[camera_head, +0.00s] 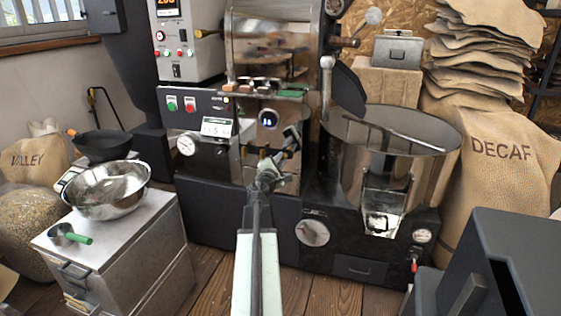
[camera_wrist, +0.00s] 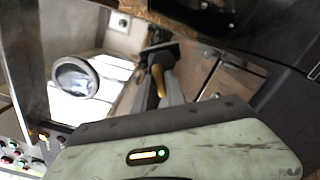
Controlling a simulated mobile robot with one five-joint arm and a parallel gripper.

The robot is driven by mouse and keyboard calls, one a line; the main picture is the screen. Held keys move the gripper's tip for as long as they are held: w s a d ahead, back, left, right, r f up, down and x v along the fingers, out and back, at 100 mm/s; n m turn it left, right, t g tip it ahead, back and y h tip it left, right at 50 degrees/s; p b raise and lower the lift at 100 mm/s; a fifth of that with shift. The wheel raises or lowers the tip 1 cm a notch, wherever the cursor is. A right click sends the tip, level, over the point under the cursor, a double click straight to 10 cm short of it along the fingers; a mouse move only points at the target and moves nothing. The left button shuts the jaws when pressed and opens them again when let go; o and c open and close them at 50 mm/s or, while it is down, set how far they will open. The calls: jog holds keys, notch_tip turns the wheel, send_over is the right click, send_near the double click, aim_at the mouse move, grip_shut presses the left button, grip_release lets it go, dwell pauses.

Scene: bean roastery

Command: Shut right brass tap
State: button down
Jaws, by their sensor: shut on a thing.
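In the wrist view, the yellow brass handle of the right tap (camera_wrist: 158,80) shows between the dark fingers of my gripper (camera_wrist: 163,74). The gripper is shut on it.
A steel cooling drum (camera_head: 345,150) stands close right of my gripper. A control panel (camera_head: 183,132) is to the left. A metal bowl (camera_head: 107,190) sits on a cabinet at the left. A dark box (camera_head: 510,255) fills the lower right. Wooden floor lies in front.

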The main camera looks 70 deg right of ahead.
jog(key=shift+m, duration=3.2)
jog(key=c, duration=1.4)
grip_release()
jog(key=shift+c, duration=0.2)
jog(key=a, duration=0.8)
jog(key=shift+s, duration=0.25)
